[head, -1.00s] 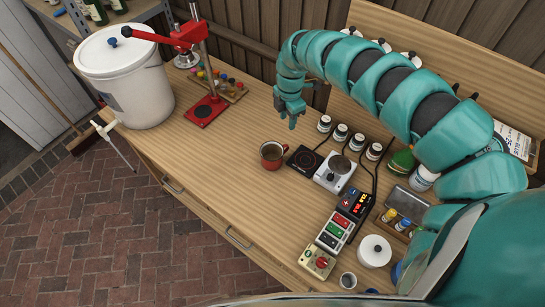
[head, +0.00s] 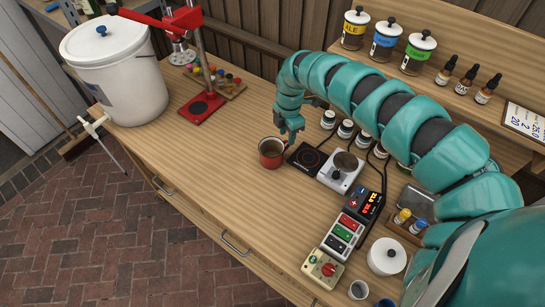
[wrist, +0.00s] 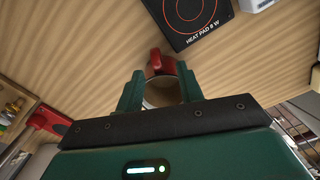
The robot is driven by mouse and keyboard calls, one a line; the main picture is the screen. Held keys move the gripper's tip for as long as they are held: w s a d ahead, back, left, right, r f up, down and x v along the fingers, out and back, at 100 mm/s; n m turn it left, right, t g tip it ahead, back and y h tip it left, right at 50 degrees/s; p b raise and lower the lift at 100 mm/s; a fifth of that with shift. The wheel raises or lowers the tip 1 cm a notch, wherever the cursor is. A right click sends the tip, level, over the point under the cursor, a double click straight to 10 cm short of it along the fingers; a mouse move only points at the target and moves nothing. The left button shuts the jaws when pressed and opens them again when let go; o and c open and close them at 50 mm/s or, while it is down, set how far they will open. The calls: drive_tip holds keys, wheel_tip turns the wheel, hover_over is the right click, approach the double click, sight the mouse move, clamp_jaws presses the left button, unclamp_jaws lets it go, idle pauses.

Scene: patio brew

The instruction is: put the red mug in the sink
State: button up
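The red mug (head: 270,153) stands upright on the wooden workbench, left of the black heat pad. My gripper (head: 289,132) points down just above the mug, slightly to its right in the head view. In the wrist view my gripper (wrist: 160,88) is open, its two green fingers apart. The red mug (wrist: 157,64) shows between and beyond the fingertips, its handle pointing up in the picture. Much of the mug is hidden by my gripper there, and I cannot tell whether the fingers touch it. I cannot make out a sink in either view.
The heat pad (head: 307,159) and a silver scale-like device (head: 341,171) sit right of the mug. A control box (head: 347,226) stands nearer the front. A red press (head: 195,105) and white bucket (head: 115,75) are at left. The bench (head: 215,165) is clear between.

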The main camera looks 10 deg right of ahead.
sight(275, 152)
drive_tip(key=shift+w+d+f+p, duration=0.15)
drive_tip(key=shift+f+p, duration=0.1)
drive_tip(key=shift+f, duration=0.55)
drive_tip(key=shift+w+a+f+p, duration=0.1)
drive_tip(key=shift+f+p, duration=0.2)
drive_tip(key=shift+f, duration=0.55)
drive_tip(key=shift+w+d+f+p, duration=0.15)
drive_tip(key=shift+f+p, duration=0.1)
drive_tip(key=shift+f, duration=0.85)
clamp_jaws()
